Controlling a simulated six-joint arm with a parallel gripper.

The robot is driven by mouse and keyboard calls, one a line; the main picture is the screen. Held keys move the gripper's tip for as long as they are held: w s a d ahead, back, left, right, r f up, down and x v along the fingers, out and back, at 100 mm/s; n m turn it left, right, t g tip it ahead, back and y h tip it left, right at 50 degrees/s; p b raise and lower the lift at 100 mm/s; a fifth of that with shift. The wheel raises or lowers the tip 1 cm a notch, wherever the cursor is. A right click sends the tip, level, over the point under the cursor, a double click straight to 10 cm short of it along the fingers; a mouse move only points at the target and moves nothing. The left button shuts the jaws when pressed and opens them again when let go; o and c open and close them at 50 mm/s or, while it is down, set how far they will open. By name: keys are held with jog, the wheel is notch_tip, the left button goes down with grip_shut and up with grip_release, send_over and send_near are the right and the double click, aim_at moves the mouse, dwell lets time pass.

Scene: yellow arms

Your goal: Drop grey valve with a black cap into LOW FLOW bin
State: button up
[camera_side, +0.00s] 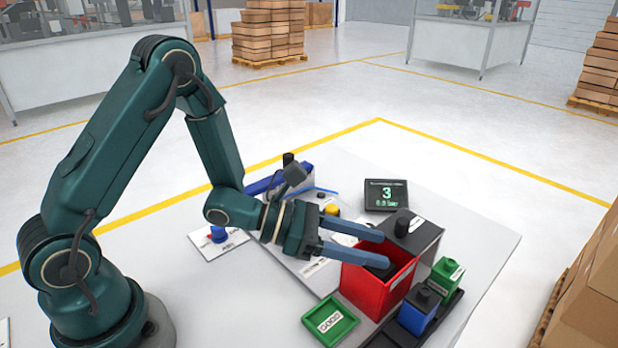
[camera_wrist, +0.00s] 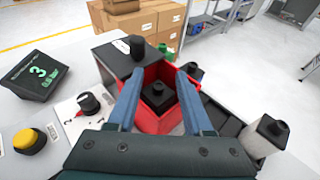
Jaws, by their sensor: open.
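My gripper (camera_side: 372,248) is open above the red bin (camera_side: 362,293), its two blue fingers apart and nothing held between them. A dark grey valve with a black cap (camera_wrist: 157,96) is inside the red bin (camera_wrist: 147,121), seen between and beyond the fingertips (camera_wrist: 158,82) in the wrist view. In the side view the valve (camera_side: 384,270) shows only as a dark shape within the bin, partly hidden by a finger. I cannot read a LOW FLOW label on any bin.
A dark box with a black knob (camera_side: 404,222) adjoins the red bin. Blue (camera_side: 418,312) and green (camera_side: 446,278) capped valves stand in a black rack. A green GOOD tray (camera_side: 330,322) lies in front. A display (camera_side: 386,195) reads 3. A pale capped block (camera_wrist: 266,136) stands right.

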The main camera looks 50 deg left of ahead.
jog(key=shift+a, duration=0.1)
jog(key=v, duration=1.2)
jog(key=w+a+r+n+y, duration=0.15)
jog(key=a+n+y, duration=0.45)
jog(key=n, duration=0.7)
jog(key=w+a+r+n+y, duration=0.15)
jog(key=a+n+y, duration=0.45)
jog(key=n, duration=0.7)
jog(key=s+d+n+g, duration=0.2)
jog(key=s+d+n, duration=0.2)
jog(key=n, duration=0.5)
jog(key=s+d+r+n+g+h, duration=0.1)
jog(key=s+d+n+g, duration=0.1)
jog(key=s+d+n, duration=0.3)
jog(key=s+n, duration=0.3)
jog(key=n, duration=0.2)
jog(key=shift+s+d+r+g+h, duration=0.2)
jog(key=shift+s+g+h, duration=0.1)
jog(key=shift+s+g, duration=0.1)
